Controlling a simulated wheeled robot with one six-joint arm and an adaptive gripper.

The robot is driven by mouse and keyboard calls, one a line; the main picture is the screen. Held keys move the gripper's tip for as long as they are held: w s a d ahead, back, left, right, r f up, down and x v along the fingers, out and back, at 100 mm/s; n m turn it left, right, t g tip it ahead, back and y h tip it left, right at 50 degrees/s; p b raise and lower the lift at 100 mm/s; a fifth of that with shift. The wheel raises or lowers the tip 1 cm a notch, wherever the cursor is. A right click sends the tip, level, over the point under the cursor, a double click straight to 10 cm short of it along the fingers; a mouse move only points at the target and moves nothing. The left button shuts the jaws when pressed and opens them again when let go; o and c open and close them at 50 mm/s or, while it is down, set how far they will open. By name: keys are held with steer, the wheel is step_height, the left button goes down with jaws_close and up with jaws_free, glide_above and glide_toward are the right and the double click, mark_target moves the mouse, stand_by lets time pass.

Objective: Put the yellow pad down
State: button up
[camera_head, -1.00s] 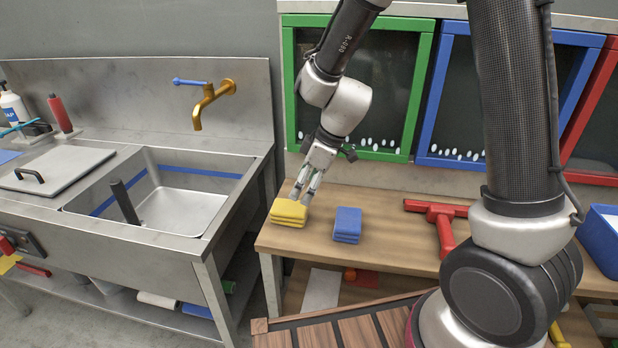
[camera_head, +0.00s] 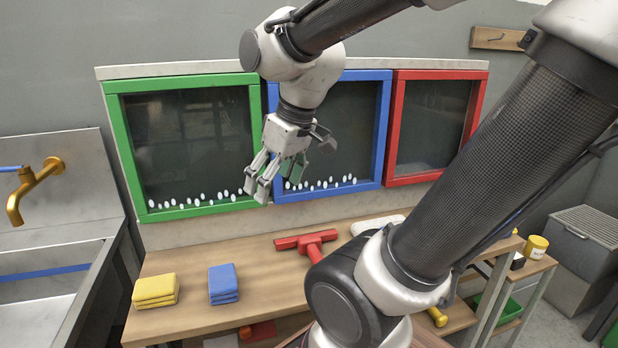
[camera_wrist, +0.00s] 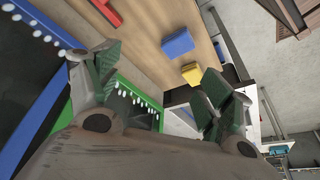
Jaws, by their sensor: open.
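The yellow pad (camera_head: 155,289) lies at the left end of the wooden table, in what looks like a small stack of yellow pads. It also shows in the wrist view (camera_wrist: 191,74). A blue pad stack (camera_head: 223,284) lies just right of it, apart from it. My gripper (camera_head: 265,190) is open and empty, raised in front of the windows between the green and blue frames. It is well above and to the right of the yellow stack, touching neither stack.
A red squeegee-like tool (camera_head: 306,241) lies on the wooden table (camera_head: 190,322) right of the blue stack. A sink (camera_head: 45,285) with a brass tap stands at the left. Green (camera_head: 112,140), blue and red framed windows line the wall. A yellow jar (camera_head: 536,246) stands at the right.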

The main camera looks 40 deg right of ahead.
steer(key=s+d+r+m+h, duration=0.1)
steer(key=s+d+m, duration=0.2)
steer(key=s+d, duration=0.1)
steer(key=shift+s+d+r, duration=0.2)
steer(key=shift+s, duration=0.6)
steer(key=shift+o, duration=0.4)
